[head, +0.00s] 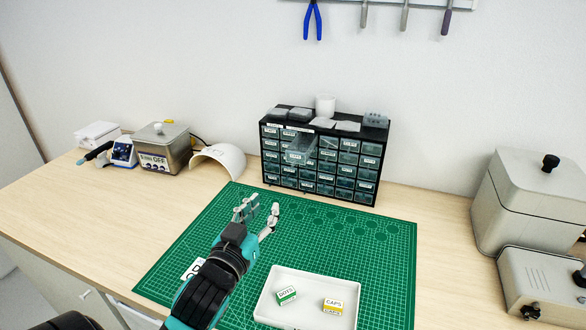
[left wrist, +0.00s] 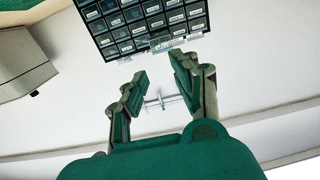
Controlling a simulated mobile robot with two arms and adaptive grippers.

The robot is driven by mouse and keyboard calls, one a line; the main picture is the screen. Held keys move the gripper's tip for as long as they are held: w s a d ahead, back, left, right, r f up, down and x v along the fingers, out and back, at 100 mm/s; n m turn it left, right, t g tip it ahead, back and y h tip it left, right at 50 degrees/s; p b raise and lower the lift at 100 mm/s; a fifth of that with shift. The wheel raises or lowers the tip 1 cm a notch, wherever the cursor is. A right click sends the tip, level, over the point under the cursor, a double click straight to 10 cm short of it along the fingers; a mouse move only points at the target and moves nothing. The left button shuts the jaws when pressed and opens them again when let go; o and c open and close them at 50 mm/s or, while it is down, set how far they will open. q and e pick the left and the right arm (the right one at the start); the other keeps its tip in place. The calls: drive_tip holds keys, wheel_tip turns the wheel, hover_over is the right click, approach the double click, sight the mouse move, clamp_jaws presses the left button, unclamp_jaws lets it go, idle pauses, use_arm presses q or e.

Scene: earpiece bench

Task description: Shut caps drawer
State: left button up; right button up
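The black drawer cabinet (head: 345,170) stands against the wall at the back of the bench. One clear drawer (head: 299,151) sticks out of its upper left part; its label is too small to read surely. In the left wrist view the cabinet (left wrist: 143,22) is at the top, with a clear drawer (left wrist: 166,43) jutting from it. My left gripper (head: 257,214) is open and empty, in front of the cabinet and apart from the drawer. Its spread fingers also show in the left wrist view (left wrist: 158,66). My right gripper is not in view.
A white tray (head: 266,309) on the green mat (head: 380,240) holds a green DOTS box (head: 286,295) and a yellow CAPS box (head: 333,306). A white dome (head: 218,162) is left, grey machines (head: 530,205) right.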

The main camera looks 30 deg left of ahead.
sight(292, 166)
use_arm(q)
drive_tip(key=p+x, duration=0.3)
drive_tip(key=x, duration=1.3)
drive_tip(key=shift+d+r, duration=0.1)
drive_tip(key=shift+r, duration=0.05)
drive_tip(key=shift+w, duration=0.6)
clamp_jaws()
